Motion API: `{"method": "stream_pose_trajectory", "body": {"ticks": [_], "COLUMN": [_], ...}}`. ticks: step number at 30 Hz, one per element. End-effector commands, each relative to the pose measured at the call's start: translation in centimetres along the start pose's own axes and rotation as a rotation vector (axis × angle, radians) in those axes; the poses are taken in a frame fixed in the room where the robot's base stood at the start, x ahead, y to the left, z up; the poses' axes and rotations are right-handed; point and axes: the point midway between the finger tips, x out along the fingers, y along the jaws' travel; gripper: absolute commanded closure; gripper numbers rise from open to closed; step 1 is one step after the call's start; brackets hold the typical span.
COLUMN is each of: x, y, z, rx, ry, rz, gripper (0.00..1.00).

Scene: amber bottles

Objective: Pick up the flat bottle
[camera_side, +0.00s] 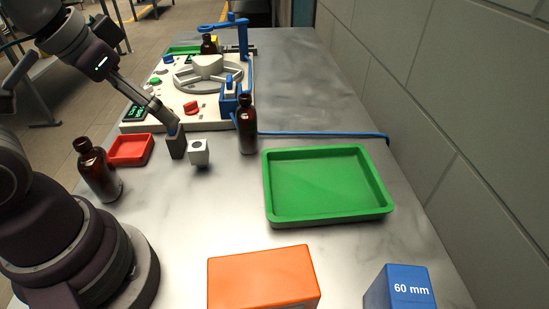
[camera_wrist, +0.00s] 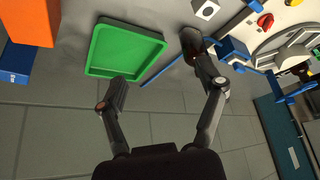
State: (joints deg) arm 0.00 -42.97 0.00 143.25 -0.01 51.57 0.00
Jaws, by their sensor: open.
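Brown amber bottles with dark caps stand upright in the side view. One bottle (camera_side: 247,128) stands left of the green tray, and another (camera_side: 100,172) stands at the left beside my arm. A third (camera_side: 208,45) is at the back by the machine. None lies on its side, and I cannot tell which is the flat one. My gripper (camera_side: 175,143) is low over the table, left of the middle bottle and apart from it. In the wrist view my gripper (camera_wrist: 157,70) has its fingers spread with nothing held. A dark bottle (camera_wrist: 190,40) shows just beyond the right fingertip.
A green tray (camera_side: 275,212) lies at right. A grey block with a hole (camera_side: 199,152) sits beside my gripper. A red tray (camera_side: 146,155), orange box (camera_side: 262,280) and blue 60 mm box (camera_side: 400,288) surround. The white machine (camera_side: 140,118) stands behind; a wall borders the right.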

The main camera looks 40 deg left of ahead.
Motion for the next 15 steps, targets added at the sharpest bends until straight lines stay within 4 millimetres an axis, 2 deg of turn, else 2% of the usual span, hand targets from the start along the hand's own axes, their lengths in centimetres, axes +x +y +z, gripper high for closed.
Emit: {"method": "stream_pose_trajectory", "body": {"ticks": [10,13,15], "x": [0.0,0.2,0.9], "y": [0.0,-0.5,-1.1], "z": [-0.1,-1.8,-4.0], "rx": [-0.006,-0.075,-0.174], "ry": [-0.002,-0.024,-0.051], "rz": [-0.001,-0.019,-0.050], "gripper": [0.20,0.20,0.20]}}
